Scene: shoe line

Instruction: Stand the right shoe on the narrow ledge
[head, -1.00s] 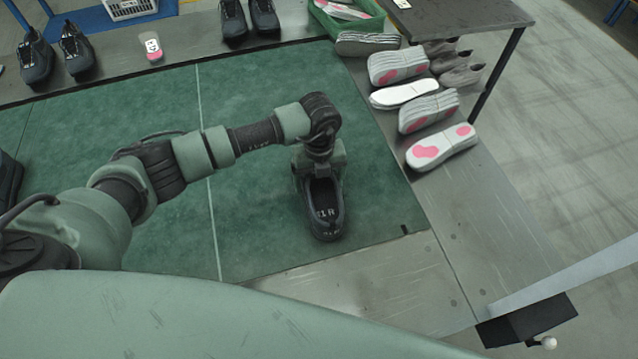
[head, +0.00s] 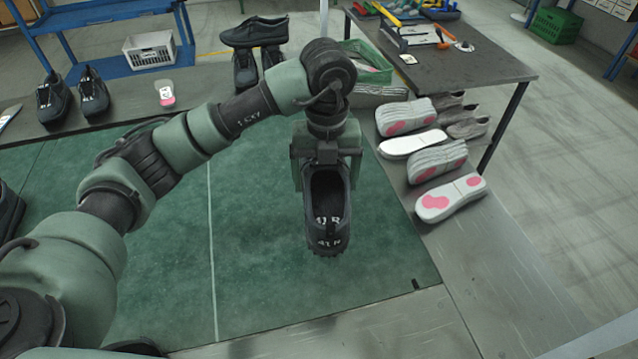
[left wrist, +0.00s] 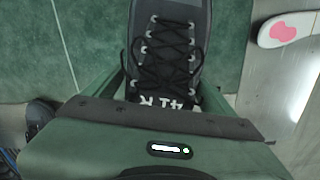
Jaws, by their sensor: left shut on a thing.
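My left gripper (head: 327,172) is shut on a dark shoe (head: 328,238) marked 41 R, the right shoe. The fingers hold it from both sides. A bare metal strip (head: 350,325) runs along the mat's near edge; I cannot tell whether this is the narrow ledge. My right gripper is not in view.
Several soles (head: 451,196) lie on the metal border to the right. Dark shoes (head: 93,92) stand along the far edge, with one shoe (head: 254,32) set crosswise above a pair. A dark table (head: 465,60) with tools stands at the back right. The mat's middle is clear.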

